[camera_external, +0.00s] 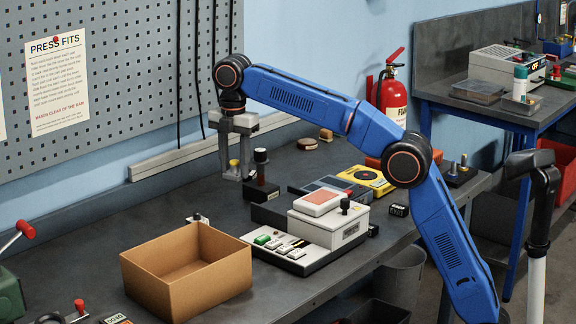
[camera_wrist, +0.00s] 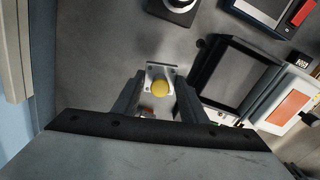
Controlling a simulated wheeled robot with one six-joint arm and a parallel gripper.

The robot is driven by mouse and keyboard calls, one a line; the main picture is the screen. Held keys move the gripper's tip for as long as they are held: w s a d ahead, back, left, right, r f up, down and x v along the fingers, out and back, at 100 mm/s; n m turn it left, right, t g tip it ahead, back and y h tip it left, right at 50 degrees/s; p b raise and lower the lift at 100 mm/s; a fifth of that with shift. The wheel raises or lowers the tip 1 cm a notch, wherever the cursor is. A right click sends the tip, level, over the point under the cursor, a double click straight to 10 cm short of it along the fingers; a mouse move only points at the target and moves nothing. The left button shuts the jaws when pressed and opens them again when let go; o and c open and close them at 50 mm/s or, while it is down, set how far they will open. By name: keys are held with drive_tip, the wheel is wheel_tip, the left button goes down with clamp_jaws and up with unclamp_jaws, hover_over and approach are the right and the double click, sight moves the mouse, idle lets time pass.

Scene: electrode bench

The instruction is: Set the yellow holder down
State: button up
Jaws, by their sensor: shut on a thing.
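The yellow holder (camera_wrist: 159,86) shows in the wrist view as a round yellow knob on a pale metal plate, between the two dark fingers. My gripper (camera_wrist: 157,98) is shut on it. In the external view my gripper (camera_external: 238,174) points straight down over the back of the bench, and the yellow top of the holder (camera_external: 234,163) shows between the fingers. The fingers hide the holder's lower part. I cannot tell whether its base touches the bench.
A dark block with a black knob (camera_external: 261,184) stands close right of my gripper. A grey machine with an orange pad (camera_external: 322,214) stands in front, and an open cardboard box (camera_external: 188,270) front left. A wall rail (camera_external: 205,152) runs behind.

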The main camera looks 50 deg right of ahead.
drive_tip(key=d+r+m, duration=0.1)
drive_tip(key=d+r, duration=0.5)
drive_tip(key=d, duration=0.8)
drive_tip(key=m, duration=0.2)
hover_over(338, 164)
drive_tip(key=f, duration=1.1)
drive_tip(key=shift+d+f, duration=0.2)
drive_tip(key=shift+f, duration=2.8)
drive_tip(key=shift+f, duration=0.1)
drive_tip(key=o, duration=1.3)
